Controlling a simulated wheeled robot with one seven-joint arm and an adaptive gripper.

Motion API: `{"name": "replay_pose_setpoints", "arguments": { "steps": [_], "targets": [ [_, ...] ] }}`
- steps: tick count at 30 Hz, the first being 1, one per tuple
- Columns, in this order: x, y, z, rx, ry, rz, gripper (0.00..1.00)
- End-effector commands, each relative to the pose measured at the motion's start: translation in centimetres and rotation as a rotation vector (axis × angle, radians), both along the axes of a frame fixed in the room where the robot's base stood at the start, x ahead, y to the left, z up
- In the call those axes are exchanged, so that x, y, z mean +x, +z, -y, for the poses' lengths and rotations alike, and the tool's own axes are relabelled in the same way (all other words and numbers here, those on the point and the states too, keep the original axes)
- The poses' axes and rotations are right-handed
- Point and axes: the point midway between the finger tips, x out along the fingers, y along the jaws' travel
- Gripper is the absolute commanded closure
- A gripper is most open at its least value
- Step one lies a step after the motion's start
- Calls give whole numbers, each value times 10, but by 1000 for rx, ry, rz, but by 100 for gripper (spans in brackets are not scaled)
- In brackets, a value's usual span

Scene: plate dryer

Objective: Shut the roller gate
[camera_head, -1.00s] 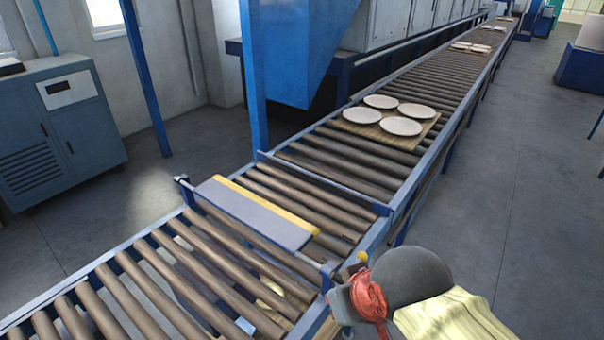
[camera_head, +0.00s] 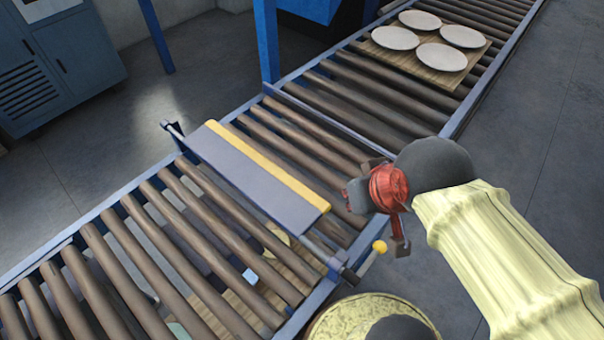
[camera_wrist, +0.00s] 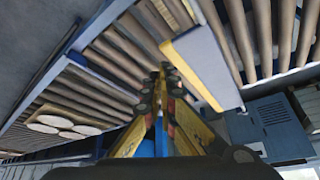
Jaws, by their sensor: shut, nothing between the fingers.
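The roller gate (camera_head: 255,178) is a flat grey-blue panel with a yellow edge, lying across the rollers. It looks raised or lying nearly flat rather than upright; its exact angle is hard to tell. A rod along it ends in a lever with a yellow knob (camera_head: 380,247) at the near side rail. My gripper (camera_head: 352,196) is beside the panel's near yellow corner, above the rail and up-left of the knob. In the wrist view the shut fingers (camera_wrist: 166,72) meet at their tips, with the panel (camera_wrist: 202,68) just right of them. No contact is visible.
The roller conveyor (camera_head: 160,220) runs from lower left to upper right. A wooden board (camera_head: 460,75) with several white plates (camera_head: 442,57) sits on the rollers beyond the gate. A blue post (camera_head: 266,40) stands at the far rail. Grey floor (camera_head: 545,130) is clear at right.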

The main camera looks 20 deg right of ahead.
Motion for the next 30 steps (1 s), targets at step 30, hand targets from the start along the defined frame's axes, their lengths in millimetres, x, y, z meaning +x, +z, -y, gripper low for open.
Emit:
{"name": "replay_pose_setpoints", "arguments": {
  "steps": [30],
  "targets": [
    [176, -7, -58, -145, 579, -477, 100]
  ]
}}
